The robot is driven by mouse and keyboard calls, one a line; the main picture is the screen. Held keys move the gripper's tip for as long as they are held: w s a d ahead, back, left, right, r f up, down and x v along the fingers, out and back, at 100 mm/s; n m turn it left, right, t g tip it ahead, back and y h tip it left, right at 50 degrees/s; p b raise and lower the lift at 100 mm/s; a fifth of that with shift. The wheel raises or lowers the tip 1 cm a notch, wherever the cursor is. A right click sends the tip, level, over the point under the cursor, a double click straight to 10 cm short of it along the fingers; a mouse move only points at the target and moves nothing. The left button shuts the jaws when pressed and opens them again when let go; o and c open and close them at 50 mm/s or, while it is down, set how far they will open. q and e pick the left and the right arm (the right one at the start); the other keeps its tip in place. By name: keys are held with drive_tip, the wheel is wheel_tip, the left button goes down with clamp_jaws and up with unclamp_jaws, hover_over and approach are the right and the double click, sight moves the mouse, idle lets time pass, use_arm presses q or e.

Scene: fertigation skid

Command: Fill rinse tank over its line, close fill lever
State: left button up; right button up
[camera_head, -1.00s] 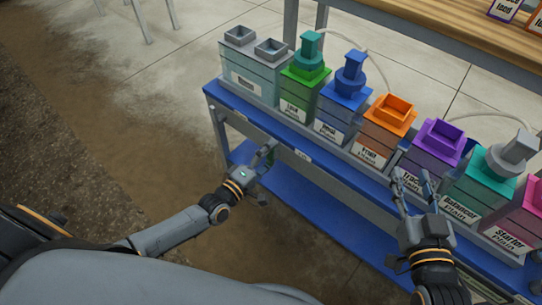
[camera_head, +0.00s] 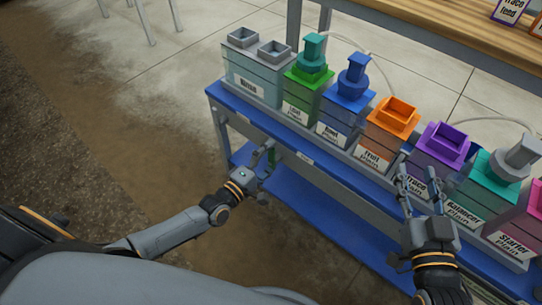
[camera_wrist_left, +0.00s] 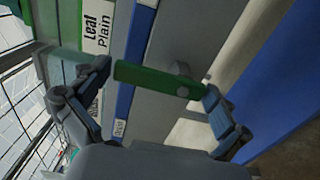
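The rinse tank (camera_head: 250,87) is a pale grey box with two square openings on top, at the left end of the row. Its liquid level and line cannot be made out. A green lever (camera_wrist_left: 150,78) sits on a grey pivot on the front panel below the blue shelf edge; in the head view it is a small green bar (camera_head: 272,158). My left gripper (camera_head: 264,160) is open at this lever, with a finger near each end of it in the left wrist view (camera_wrist_left: 160,100). My right gripper (camera_head: 420,183) is open and empty before the purple tank.
Labelled tanks stand right of the rinse tank: green (camera_head: 305,92), blue (camera_head: 345,107), orange (camera_head: 388,130), purple (camera_head: 438,150) and teal (camera_head: 485,182). The blue shelf edge (camera_head: 235,103) and lower blue shelf (camera_head: 300,200) front them.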

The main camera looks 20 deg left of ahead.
use_arm(q)
drive_tip(key=shift+s, duration=0.1)
drive_tip(key=shift+s+a+f, duration=0.1)
drive_tip(key=shift+s, duration=0.15)
drive_tip(key=v, duration=1.1)
drive_tip(key=shift+s, duration=0.15)
